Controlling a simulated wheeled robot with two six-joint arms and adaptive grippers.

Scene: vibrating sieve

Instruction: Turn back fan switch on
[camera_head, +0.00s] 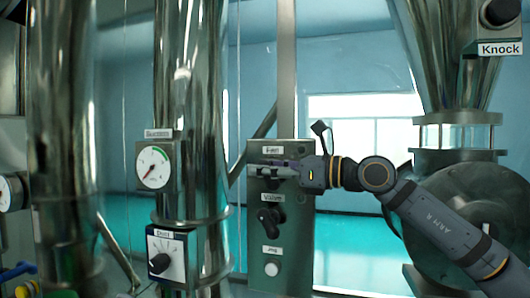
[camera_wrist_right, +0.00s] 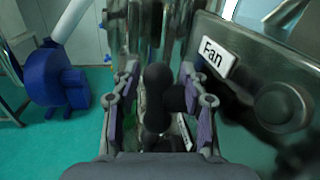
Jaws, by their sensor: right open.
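The fan switch's panel (camera_head: 294,238) is a grey metal box with the label "Fan" (camera_head: 272,150) at its top. My right gripper (camera_head: 262,171) is in front of the panel just under that label and hides the switch in the head view. In the right wrist view my right gripper (camera_wrist_right: 160,108) is open, with a finger on each side of a black knob-like handle (camera_wrist_right: 156,85). The "Fan" label (camera_wrist_right: 213,58) is to the right of the fingers. I cannot tell whether the fingers touch the handle. My left gripper is not in view.
Below, the panel carries a black valve knob (camera_head: 269,217) and a jog button (camera_head: 271,269). Left are a shiny pipe (camera_head: 185,70), a gauge (camera_head: 153,167) and a duct dial (camera_head: 160,263). A blue machine (camera_wrist_right: 52,83) stands on the floor.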

